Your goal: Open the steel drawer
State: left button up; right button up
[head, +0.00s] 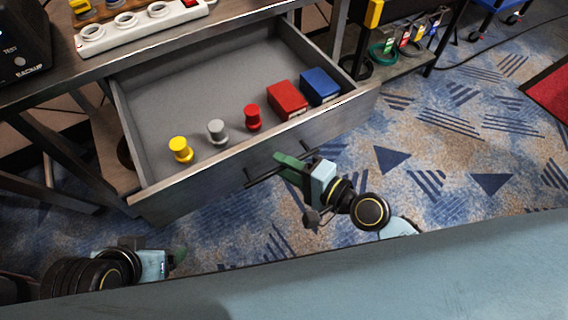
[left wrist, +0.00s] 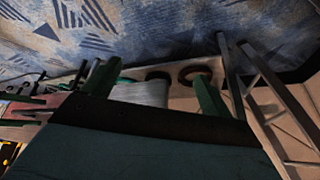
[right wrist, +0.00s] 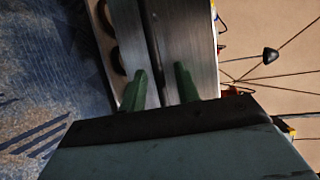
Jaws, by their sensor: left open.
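The steel drawer (head: 230,80) stands pulled well out from under the bench, its inside in plain view. Its dark bar handle (head: 262,177) runs along the front panel. My right gripper (head: 288,164) is at the handle. My left gripper (head: 178,256) is low at the left, apart from the drawer. In the left wrist view its fingers (left wrist: 150,88) are wide apart and empty.
In the drawer are a yellow knob (head: 180,150), a grey knob (head: 217,132), a red knob (head: 252,118), a red box (head: 287,100) and a blue box (head: 320,87). A power strip (head: 135,27) lies on the bench (head: 50,85). Carpet (head: 430,140) is clear to the right.

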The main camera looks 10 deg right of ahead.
pick_arm(q)
jog(key=shift+w+d+r+t+b, duration=0.25)
jog(key=shift+w+t, duration=0.2)
jog(key=shift+w, duration=0.2)
jog(key=shift+w+d+r+t+b, duration=0.1)
jog(key=shift+w+d+r+t, duration=0.15)
jog(key=shift+w+t, duration=0.3)
pick_arm(e)
jog(key=v, duration=0.6)
jog(key=shift+s+d+r, duration=0.15)
jog(key=shift+s+d, duration=0.15)
